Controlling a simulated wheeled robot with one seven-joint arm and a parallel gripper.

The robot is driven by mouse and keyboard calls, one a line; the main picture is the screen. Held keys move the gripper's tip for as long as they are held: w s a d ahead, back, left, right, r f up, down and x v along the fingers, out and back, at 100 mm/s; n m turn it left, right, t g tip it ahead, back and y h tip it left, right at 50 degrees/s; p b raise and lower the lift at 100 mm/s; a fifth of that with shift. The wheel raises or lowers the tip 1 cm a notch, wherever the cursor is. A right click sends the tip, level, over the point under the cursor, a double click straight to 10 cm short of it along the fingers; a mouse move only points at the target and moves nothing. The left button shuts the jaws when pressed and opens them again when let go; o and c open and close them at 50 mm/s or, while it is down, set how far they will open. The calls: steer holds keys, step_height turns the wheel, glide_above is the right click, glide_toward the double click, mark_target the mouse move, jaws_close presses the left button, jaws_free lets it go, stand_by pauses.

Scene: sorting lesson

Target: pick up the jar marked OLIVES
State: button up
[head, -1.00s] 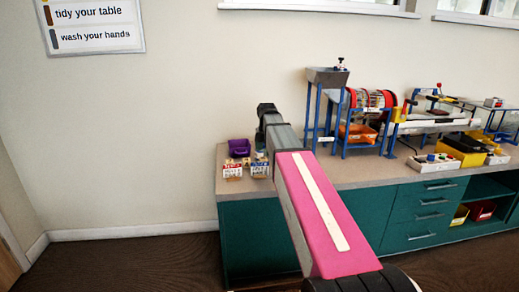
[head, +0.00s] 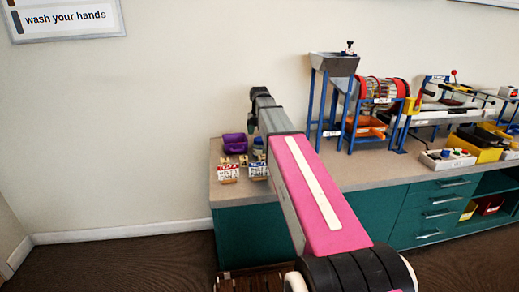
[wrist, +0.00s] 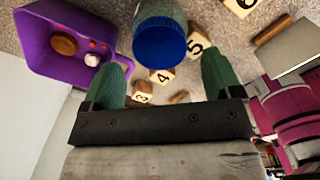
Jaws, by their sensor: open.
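A jar with a blue lid (wrist: 160,42) and a pale blue-grey body stands on the counter in the wrist view. Its lid faces the camera and I can read no marking on it, so I cannot tell if it says OLIVES. It shows small in the head view (head: 258,144), partly behind my arm. My gripper (wrist: 161,62) is open, with its two green fingers apart, one on each side of the lid in the picture. Nothing is held. In the head view my gripper (head: 252,122) is above the counter's left end.
A purple tray (wrist: 40,45) holding small round items lies beside the jar. Several numbered wooden blocks (wrist: 160,75) lie close by. Printed cards (head: 228,171) stand at the counter's front edge (head: 290,192). A blue-framed hopper (head: 333,64) and red drum machine (head: 380,92) stand to the right.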

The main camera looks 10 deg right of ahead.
mark_target(260, 139)
steer(key=shift+w+d+f, duration=0.1)
steer(key=shift+f, duration=1.6)
steer(key=shift+w+d+f, duration=0.1)
steer(key=shift+f, duration=1.55)
steer(key=shift+c, duration=0.3)
steer(key=c, duration=0.7)
